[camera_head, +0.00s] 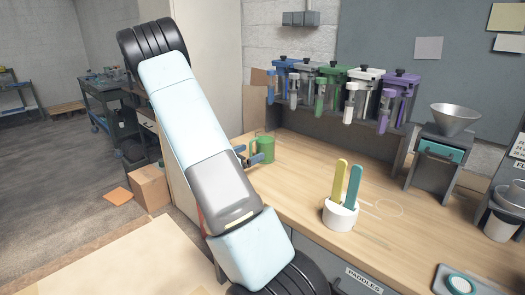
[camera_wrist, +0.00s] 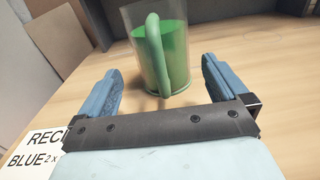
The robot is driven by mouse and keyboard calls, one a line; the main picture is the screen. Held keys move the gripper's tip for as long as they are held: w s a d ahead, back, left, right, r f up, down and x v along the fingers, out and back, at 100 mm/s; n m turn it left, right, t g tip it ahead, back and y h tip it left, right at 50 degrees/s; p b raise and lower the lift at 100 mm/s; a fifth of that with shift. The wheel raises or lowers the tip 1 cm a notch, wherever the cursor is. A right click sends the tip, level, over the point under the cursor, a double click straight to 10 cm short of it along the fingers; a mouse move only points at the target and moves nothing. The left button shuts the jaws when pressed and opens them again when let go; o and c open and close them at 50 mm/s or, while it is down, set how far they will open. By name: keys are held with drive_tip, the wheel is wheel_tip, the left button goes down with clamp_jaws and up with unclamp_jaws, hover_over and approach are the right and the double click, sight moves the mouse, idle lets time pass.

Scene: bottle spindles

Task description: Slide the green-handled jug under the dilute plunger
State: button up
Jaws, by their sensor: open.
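The green-handled jug (camera_wrist: 172,55) is clear, holds green liquid and stands upright on the wooden worktop. Its handle (camera_wrist: 157,55) faces my gripper. In the head view the jug (camera_head: 265,148) is below the left end of the dispenser row. In the head view my gripper (camera_head: 248,156) shows partly, behind my arm. Several plungers hang in a row: blue (camera_head: 285,66), grey, green (camera_head: 328,72), white (camera_head: 365,75) and purple (camera_head: 402,78). None is readably marked dilute.
A white cup (camera_head: 340,216) with a yellow and a teal paddle stands on the front worktop. A funnel (camera_head: 453,118) on a grey stand is at the right. A partly visible label sheet (camera_wrist: 30,150) lies at lower left. Worktop between jug and cup is clear.

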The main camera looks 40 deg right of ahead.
sight(257, 151)
drive_tip(key=d, duration=0.5)
drive_tip(key=shift+f, duration=0.25)
drive_tip(key=c, duration=1.4)
